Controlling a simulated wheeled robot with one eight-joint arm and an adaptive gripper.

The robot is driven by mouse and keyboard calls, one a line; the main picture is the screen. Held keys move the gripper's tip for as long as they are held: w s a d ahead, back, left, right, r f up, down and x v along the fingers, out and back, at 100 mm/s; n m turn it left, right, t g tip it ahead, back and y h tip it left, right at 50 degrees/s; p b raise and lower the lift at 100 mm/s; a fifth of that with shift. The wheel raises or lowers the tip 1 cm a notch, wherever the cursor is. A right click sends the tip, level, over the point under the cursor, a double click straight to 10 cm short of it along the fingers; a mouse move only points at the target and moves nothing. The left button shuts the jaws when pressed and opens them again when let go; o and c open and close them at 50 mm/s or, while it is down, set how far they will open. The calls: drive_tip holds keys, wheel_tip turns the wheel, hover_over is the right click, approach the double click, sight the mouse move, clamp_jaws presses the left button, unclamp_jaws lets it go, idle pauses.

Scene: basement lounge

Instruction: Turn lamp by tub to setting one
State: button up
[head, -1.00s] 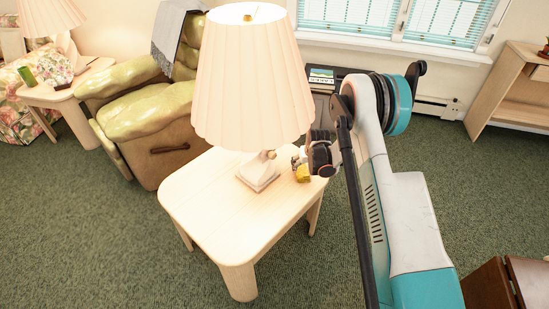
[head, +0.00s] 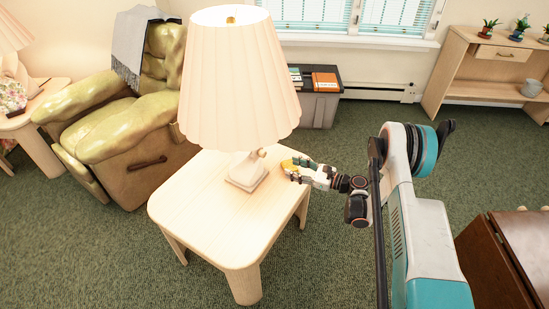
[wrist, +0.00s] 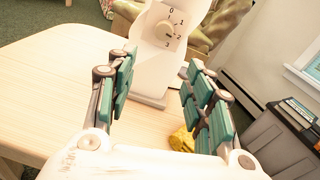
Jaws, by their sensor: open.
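The lamp has a pleated cream shade (head: 235,85) and a pale base (head: 246,172), and stands on the wooden side table (head: 215,225). In the wrist view, a round knob (wrist: 165,31) on the lamp's body (wrist: 150,50) is ringed by the numbers 0, 1, 2 and 3. A dark mark on the knob's lower right seems to lie towards 2 or 3, but is too small to read surely. My gripper (wrist: 160,72) is open and empty, its teal-padded fingers facing the lamp, apart from the knob. In the head view my gripper (head: 303,171) is right of the lamp base.
A small yellow object (wrist: 181,141) lies on the table's right side, close under my gripper. A grey tub (head: 318,108) with books on top stands behind, by the window. A green armchair (head: 130,125) is left of the table. A brown table (head: 500,265) is at right.

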sight(265, 155)
drive_tip(key=shift+m+t+y, duration=0.3)
drive_tip(key=shift+m+t, duration=0.1)
drive_tip(key=shift+m, duration=0.3)
drive_tip(key=b+x, duration=0.1)
drive_tip(key=x, duration=0.7)
drive_tip(key=r+b+x, duration=0.1)
drive_tip(key=x, duration=0.4)
drive_tip(key=shift+s+b, duration=0.1)
drive_tip(key=shift+b, duration=0.25)
drive_tip(key=c, duration=1.1)
